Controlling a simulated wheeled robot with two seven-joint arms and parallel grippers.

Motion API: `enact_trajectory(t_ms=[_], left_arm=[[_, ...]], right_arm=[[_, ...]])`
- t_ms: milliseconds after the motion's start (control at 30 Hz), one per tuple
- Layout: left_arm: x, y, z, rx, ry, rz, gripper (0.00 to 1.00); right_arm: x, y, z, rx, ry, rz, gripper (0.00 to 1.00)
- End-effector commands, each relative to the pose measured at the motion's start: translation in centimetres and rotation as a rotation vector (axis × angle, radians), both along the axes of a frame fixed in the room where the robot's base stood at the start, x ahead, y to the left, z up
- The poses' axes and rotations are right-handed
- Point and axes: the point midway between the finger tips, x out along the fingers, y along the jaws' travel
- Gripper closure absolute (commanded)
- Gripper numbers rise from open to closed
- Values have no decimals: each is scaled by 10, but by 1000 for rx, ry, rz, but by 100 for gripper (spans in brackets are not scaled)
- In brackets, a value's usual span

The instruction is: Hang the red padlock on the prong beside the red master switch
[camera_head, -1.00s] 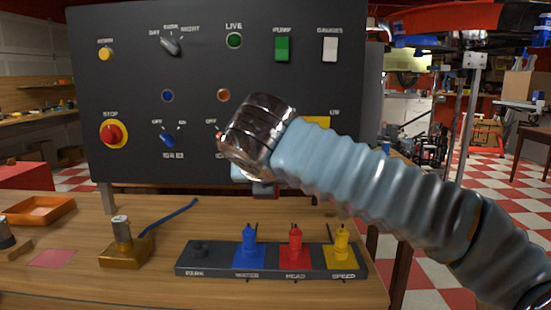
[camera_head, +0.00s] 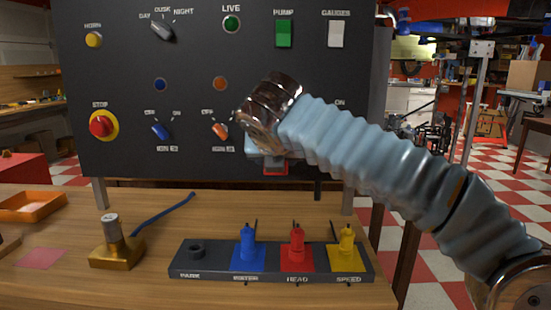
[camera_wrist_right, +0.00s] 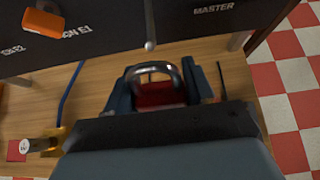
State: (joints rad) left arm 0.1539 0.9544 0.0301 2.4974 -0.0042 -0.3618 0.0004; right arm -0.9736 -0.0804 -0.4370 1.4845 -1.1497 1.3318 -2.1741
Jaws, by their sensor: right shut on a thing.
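The red padlock (camera_wrist_right: 158,94) is between the fingers of my right gripper (camera_wrist_right: 160,92), its metal shackle pointing toward the panel in the right wrist view. In the head view, a red part of the padlock (camera_head: 276,171) shows below my right wrist, in front of the panel's lower edge. A thin metal prong (camera_wrist_right: 149,22) with a rounded tip stands just ahead of the shackle in the wrist view, apart from it. The MASTER label (camera_wrist_right: 213,8) is to the prong's right. The red master switch is not visible; my right arm covers that part of the panel in the head view. My left gripper is not seen.
The dark panel (camera_head: 120,70) carries several switches; an orange-handled one (camera_head: 221,131) is left of my wrist. Below, a rack (camera_head: 210,268) holds blue, red and yellow pieces. A brass-based block (camera_head: 115,255) stands on the wooden table (camera_head: 150,292).

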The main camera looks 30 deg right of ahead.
Motion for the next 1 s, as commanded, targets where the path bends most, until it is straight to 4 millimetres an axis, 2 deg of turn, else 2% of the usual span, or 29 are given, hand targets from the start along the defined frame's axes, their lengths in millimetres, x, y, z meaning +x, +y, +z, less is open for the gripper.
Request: enact_trajectory(t_ms=[733, 1000], left_arm=[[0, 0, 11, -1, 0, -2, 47], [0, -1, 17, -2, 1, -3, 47]], right_arm=[[44, -27, -2, 0, 0, 0, 80], [54, -34, -11, -2, 1, -2, 80]])
